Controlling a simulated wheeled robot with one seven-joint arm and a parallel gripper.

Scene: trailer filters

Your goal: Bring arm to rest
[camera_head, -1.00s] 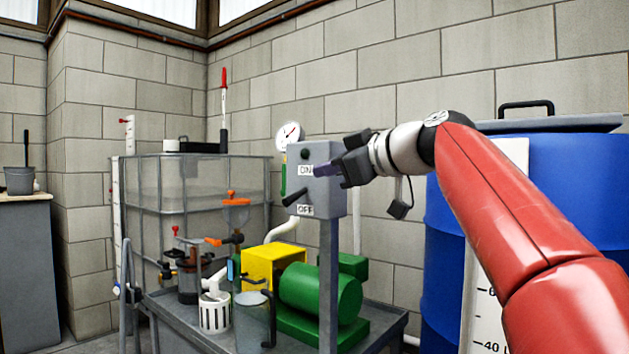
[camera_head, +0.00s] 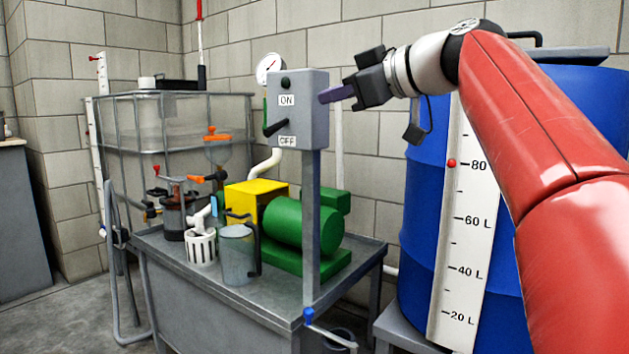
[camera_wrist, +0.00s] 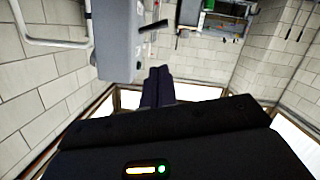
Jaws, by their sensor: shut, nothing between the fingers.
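My gripper (camera_head: 337,93) is at the end of my red arm, in the upper middle of the head view. Its dark fingers are shut and empty, pointing left. They are beside the right side of the grey switch box (camera_head: 299,108) and look close to it; I cannot tell whether they touch. The switch lever (camera_head: 276,127) is by the OFF label. In the wrist view my shut fingers (camera_wrist: 158,72) show in the middle, with the grey box (camera_wrist: 118,40) beside them and its black lever (camera_wrist: 153,26) sticking out.
A blue barrel (camera_head: 415,210) with a litre scale stands at the right, behind my arm. A grey metal table (camera_head: 190,290) carries a green motor (camera_head: 300,222), a yellow box (camera_head: 256,200), a basket (camera_head: 200,246) and a jug (camera_head: 238,255). A caged tank (camera_head: 135,130) stands behind.

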